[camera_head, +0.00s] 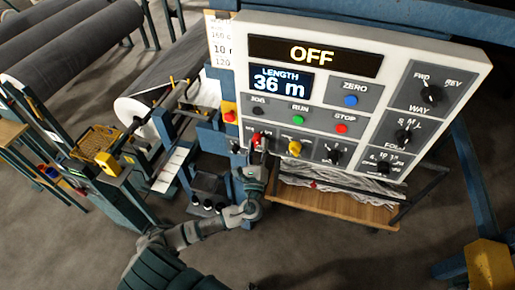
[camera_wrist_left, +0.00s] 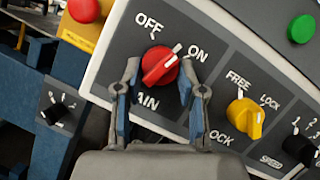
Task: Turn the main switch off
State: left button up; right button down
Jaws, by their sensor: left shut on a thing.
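The main switch is a red rotary knob (camera_wrist_left: 160,66) on the grey control panel, with OFF and ON printed above it. Its white pointer mark faces up and right, nearer ON than OFF in the left wrist view. My left gripper (camera_wrist_left: 158,72) has its two fingers on either side of the red knob, shut on it. In the head view the gripper (camera_head: 256,150) reaches up to the panel's lower left corner and partly hides the knob. The panel's top display (camera_head: 312,55) reads OFF. My right gripper is not in view.
A yellow FREE/LOCK knob (camera_wrist_left: 243,118) sits just right of the red one. A red button (camera_wrist_left: 84,9) on a yellow plate is at upper left. Green (camera_head: 298,119) and red (camera_head: 341,128) buttons are above. Grey rolls (camera_head: 70,45) lie at far left.

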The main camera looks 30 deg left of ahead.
pick_arm(q)
jog(key=n, duration=0.1)
jog(key=n+y, duration=0.1)
jog(key=n+g, duration=0.1)
jog(key=n, duration=0.1)
jog(key=shift+r, duration=0.25)
jog(key=n+g, duration=0.1)
jog(key=n, duration=0.1)
jog(key=n+g+p, duration=0.1)
jog(key=n, duration=0.2)
jog(key=n+g+y, duration=0.1)
jog(key=n, duration=0.2)
jog(key=shift+w+d+r+g+p, duration=0.1)
jog(key=shift+d+r+g+p, duration=0.1)
jog(key=shift+r+g+p, duration=0.15)
jog(key=shift+n+g+p, duration=0.35)
jog(key=shift+n+p, duration=0.35)
jog(key=shift+n, duration=0.5)
jog(key=o, duration=1)
jog(key=shift+f, duration=0.1)
jog(key=shift+o, duration=0.8)
